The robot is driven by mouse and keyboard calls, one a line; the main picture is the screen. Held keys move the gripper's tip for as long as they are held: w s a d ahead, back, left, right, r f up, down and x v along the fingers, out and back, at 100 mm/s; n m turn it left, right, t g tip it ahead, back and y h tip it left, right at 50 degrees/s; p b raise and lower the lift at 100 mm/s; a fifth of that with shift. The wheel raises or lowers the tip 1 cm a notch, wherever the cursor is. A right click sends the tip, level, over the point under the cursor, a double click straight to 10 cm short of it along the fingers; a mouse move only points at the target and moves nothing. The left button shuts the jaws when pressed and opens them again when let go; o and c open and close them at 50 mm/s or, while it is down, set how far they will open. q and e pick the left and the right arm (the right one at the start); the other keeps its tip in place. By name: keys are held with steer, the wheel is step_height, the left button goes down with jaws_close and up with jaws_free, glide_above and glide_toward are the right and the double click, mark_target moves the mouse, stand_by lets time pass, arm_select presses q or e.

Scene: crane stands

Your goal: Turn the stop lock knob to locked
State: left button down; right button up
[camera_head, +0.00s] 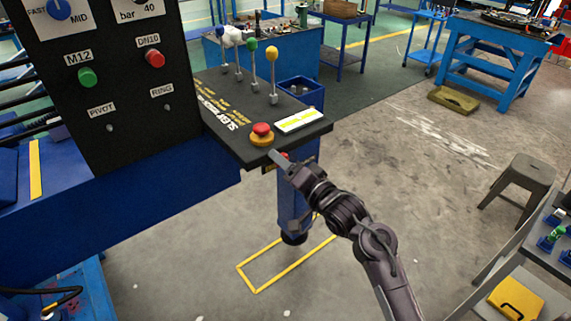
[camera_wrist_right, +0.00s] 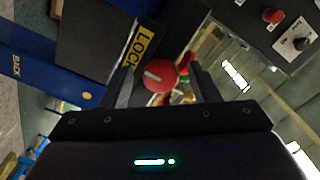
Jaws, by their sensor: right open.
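The stop lock knob (camera_wrist_right: 161,76) is a round red knob with a white pointer mark, in the right wrist view. A yellow label reading LOCK (camera_wrist_right: 139,48) is beside it. My right gripper (camera_wrist_right: 163,68) is open, with one finger on each side of the knob; I cannot tell whether they touch it. In the head view my right gripper (camera_head: 274,157) is at the front edge of the black console, just below the red mushroom button (camera_head: 262,129). The knob is mostly hidden there by the gripper. My left gripper is not in view.
The black console (camera_head: 227,118) carries several coloured levers and a white-yellow plate (camera_head: 299,121). A black panel (camera_head: 130,85) with knobs and buttons rises at left. A stool (camera_head: 524,176) and a grey cart (camera_head: 540,255) stand at right. The floor between is clear.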

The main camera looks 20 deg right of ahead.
steer(key=b+v, duration=0.2)
steer(key=v, duration=0.5)
steer(key=shift+s+d, duration=0.15)
steer(key=shift+s, duration=0.2)
